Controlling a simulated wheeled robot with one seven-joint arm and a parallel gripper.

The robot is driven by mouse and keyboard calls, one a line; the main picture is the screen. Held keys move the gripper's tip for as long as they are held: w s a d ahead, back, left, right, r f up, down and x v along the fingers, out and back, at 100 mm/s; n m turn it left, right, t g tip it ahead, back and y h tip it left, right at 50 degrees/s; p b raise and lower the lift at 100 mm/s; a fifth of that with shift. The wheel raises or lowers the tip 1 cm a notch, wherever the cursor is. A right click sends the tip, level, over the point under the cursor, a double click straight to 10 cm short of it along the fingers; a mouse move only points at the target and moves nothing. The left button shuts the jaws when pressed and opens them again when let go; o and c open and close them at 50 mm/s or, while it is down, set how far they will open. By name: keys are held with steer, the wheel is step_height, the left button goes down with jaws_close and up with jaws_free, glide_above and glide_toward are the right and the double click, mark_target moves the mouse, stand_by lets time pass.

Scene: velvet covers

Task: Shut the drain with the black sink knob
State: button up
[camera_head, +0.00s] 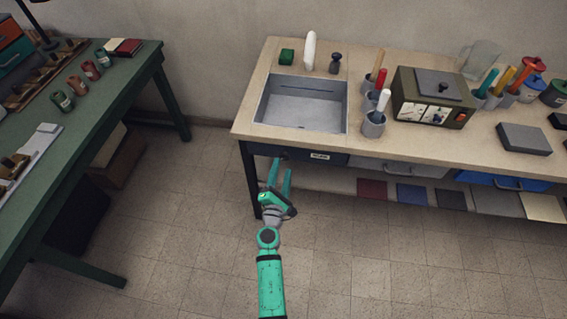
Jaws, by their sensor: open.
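A small black knob (335,63) stands upright on the bench top behind the sink, right of the white faucet (310,50). The grey rectangular sink (303,100) is set into the left end of the bench and looks empty. Its drain is too small to make out. My gripper (280,168) is teal, open and empty. It is in front of the bench's front edge, below the sink and near the left leg, well apart from the knob.
A blue drawer (508,182) is under the bench. A green table (85,130) stands at the left; floor between is clear.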

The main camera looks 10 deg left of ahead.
steer(key=shift+s, duration=2.9)
